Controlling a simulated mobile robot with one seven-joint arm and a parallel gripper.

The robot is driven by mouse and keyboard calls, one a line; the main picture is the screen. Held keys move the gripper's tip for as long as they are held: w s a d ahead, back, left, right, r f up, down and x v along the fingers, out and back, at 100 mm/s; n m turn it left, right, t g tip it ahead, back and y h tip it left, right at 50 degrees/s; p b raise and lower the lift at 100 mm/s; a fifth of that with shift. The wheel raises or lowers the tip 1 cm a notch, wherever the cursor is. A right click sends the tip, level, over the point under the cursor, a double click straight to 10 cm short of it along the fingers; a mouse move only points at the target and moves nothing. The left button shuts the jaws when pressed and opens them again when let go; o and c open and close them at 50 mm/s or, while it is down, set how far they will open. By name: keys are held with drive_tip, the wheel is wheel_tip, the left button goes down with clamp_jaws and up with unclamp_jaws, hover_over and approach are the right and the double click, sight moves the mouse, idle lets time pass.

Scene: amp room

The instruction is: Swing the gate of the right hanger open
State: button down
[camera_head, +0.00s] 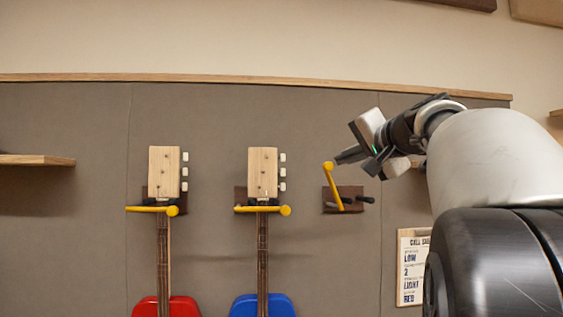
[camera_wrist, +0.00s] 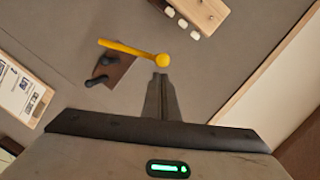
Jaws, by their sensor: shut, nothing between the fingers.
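The right hanger (camera_head: 350,199) is a dark wooden block on the grey wall panel with dark pegs and no guitar on it. Its yellow gate (camera_head: 334,187) stands steeply up from the block, leaning slightly left, with its ball end at the top. My gripper (camera_head: 339,157) is shut and empty, its tips beside the ball end. In the wrist view the gate (camera_wrist: 130,49) runs from upper left to the ball, which lies just beyond the shut fingertips (camera_wrist: 161,76). I cannot tell whether they touch. The hanger block (camera_wrist: 117,67) shows behind the gate.
A red guitar (camera_head: 165,306) and a blue guitar (camera_head: 262,305) hang to the left, with yellow gates level across their necks. A framed card (camera_head: 411,270) is below right of the right hanger. A wooden shelf (camera_head: 35,160) is at far left. The wall between hangers is clear.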

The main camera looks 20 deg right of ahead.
drive_tip(key=shift+w+a+n, duration=0.1)
drive_tip(key=shift+a+n, duration=0.3)
drive_tip(key=shift+a, duration=0.05)
drive_tip(key=shift+f, duration=0.1)
idle(0.4)
